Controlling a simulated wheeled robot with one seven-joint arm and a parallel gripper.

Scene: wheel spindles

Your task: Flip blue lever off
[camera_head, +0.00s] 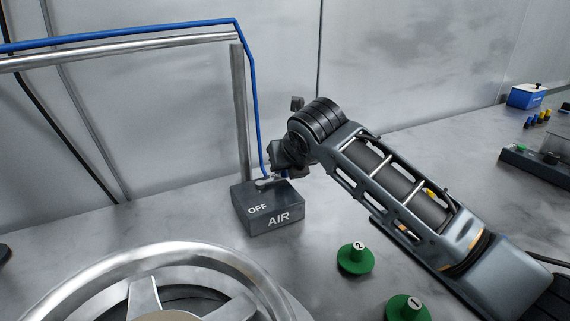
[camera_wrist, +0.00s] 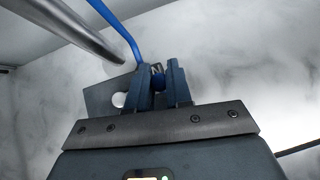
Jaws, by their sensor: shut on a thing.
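The dark grey air box (camera_head: 267,208) stands on the table, with "OFF" and "AIR" in white on it. A blue hose (camera_head: 256,110) runs down to its top. My gripper (camera_head: 268,181) is at the top of the box, mostly hidden behind my wrist in the head view. Most of the lever is hidden by the fingers.
A metal post (camera_head: 240,110) stands just behind the box. A large silver wheel (camera_head: 170,280) lies at front left. Two green numbered knobs, 2 (camera_head: 356,258) and 1 (camera_head: 408,308), stand right of the box. A blue box (camera_head: 527,96) sits at far right.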

